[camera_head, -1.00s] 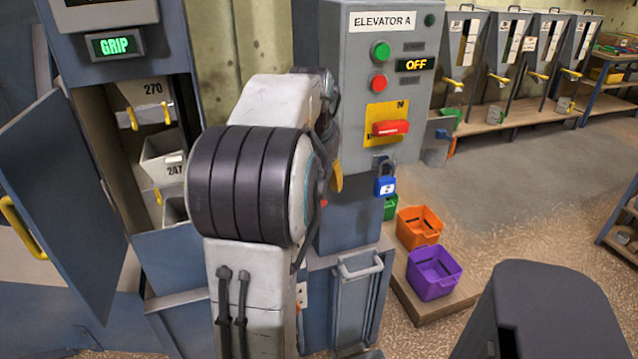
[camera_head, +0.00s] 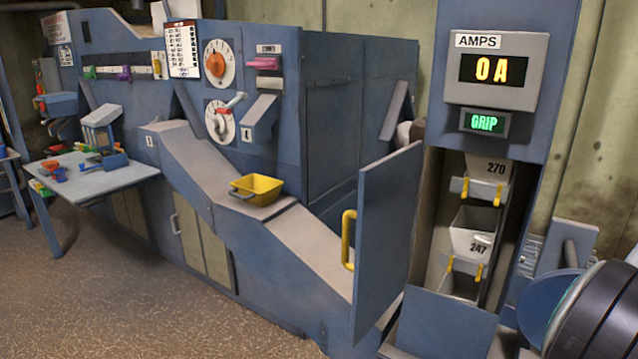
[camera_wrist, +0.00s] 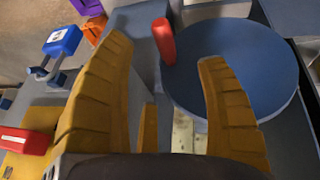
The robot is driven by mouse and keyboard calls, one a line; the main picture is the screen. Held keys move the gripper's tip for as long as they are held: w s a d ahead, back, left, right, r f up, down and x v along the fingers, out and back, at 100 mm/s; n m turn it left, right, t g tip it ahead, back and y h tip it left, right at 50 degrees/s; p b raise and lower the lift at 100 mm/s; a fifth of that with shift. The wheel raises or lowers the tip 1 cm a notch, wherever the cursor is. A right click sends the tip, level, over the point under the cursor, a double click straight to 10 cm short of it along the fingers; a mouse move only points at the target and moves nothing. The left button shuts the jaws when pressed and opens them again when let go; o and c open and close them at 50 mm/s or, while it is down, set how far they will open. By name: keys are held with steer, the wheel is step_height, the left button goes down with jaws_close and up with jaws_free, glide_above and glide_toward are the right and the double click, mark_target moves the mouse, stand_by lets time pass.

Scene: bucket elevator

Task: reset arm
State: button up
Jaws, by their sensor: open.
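My gripper (camera_wrist: 172,105) shows in the wrist view with two yellow-brown fingers spread wide and nothing between them. Behind the fingers is a round blue disc (camera_wrist: 245,60) with a red handle-like piece (camera_wrist: 164,42) at its left edge. A blue padlock (camera_wrist: 62,42) and a red switch handle (camera_wrist: 27,141) on a yellow plate are at the left of the wrist view. In the head view only part of my arm shows at the lower right edge; the gripper is out of that frame.
A blue door (camera_head: 388,240) with a yellow handle stands open beside the elevator shaft, where buckets 270 and 247 (camera_head: 470,245) show. The amps display (camera_head: 495,68) reads 0 A. A yellow bin (camera_head: 257,189) sits on the sloped chute (camera_head: 200,168). Floor at the lower left is clear.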

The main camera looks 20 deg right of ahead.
steer(key=a+f+m+y, duration=0.3)
steer(key=a+f+m, duration=0.1)
steer(key=a+f, duration=0.7)
steer(key=w+a+r+n+t+p, duration=0.1)
steer(key=w+a+r+n+p, duration=0.2)
steer(key=a, duration=0.8)
steer(key=w+a+r+n+y+p, duration=0.1)
steer(key=w+a+r+n+p, duration=0.1)
steer(key=a+n, duration=0.4)
steer(key=w+a+r+n+t+y+p, duration=0.1)
steer(key=w+a+r+n+p, duration=0.2)
steer(key=a, duration=1.3)
steer(key=shift+w+a+r+n+t+p, duration=0.2)
steer(key=shift+w+r+n+t+p, duration=0.15)
steer(key=shift+w+r+n, duration=0.65)
steer(key=shift+f, duration=0.1)
steer(key=shift+c, duration=0.3)
